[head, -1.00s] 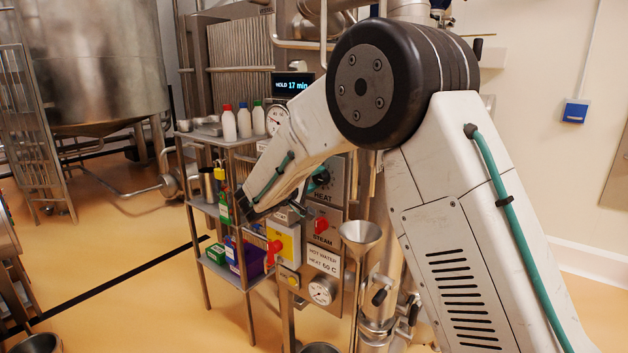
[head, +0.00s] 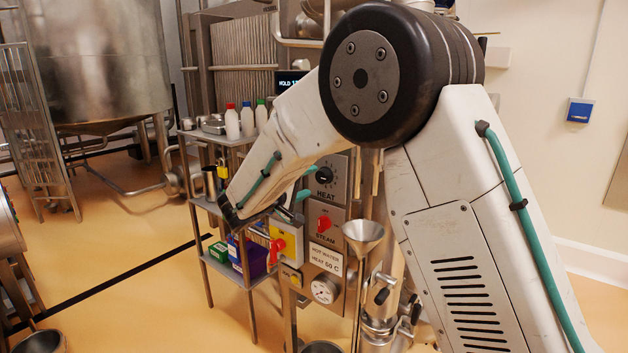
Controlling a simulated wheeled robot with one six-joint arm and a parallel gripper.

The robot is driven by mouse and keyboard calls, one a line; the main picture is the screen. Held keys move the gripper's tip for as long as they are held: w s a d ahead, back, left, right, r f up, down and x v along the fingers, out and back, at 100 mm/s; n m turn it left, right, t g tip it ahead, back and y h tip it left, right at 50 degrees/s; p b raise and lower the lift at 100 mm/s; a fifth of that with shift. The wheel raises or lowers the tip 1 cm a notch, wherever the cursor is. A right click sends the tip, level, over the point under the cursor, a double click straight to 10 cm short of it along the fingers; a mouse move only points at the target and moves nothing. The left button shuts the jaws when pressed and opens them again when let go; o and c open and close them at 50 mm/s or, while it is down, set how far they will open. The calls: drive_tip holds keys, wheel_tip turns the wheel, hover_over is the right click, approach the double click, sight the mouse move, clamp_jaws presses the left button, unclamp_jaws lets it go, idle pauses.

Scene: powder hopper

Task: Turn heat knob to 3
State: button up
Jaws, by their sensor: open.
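The heat knob (head: 324,175) is black and round, on a grey panel plate with a printed dial and the label HEAT below it. Its pointer and dial numbers are too small to read. My gripper (head: 288,212) shows only in part, as dark pieces beyond the lower end of my forearm, left of and lower than the knob. It is open and appears apart from the knob. My forearm hides most of it and part of the panel's left side.
A red handle on a yellow plate (head: 287,243) is at left. A steel funnel (head: 363,233) stands close at right. A shelf (head: 222,138) holds bottles.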

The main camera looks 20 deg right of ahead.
drive_tip(key=shift+v, duration=1.35)
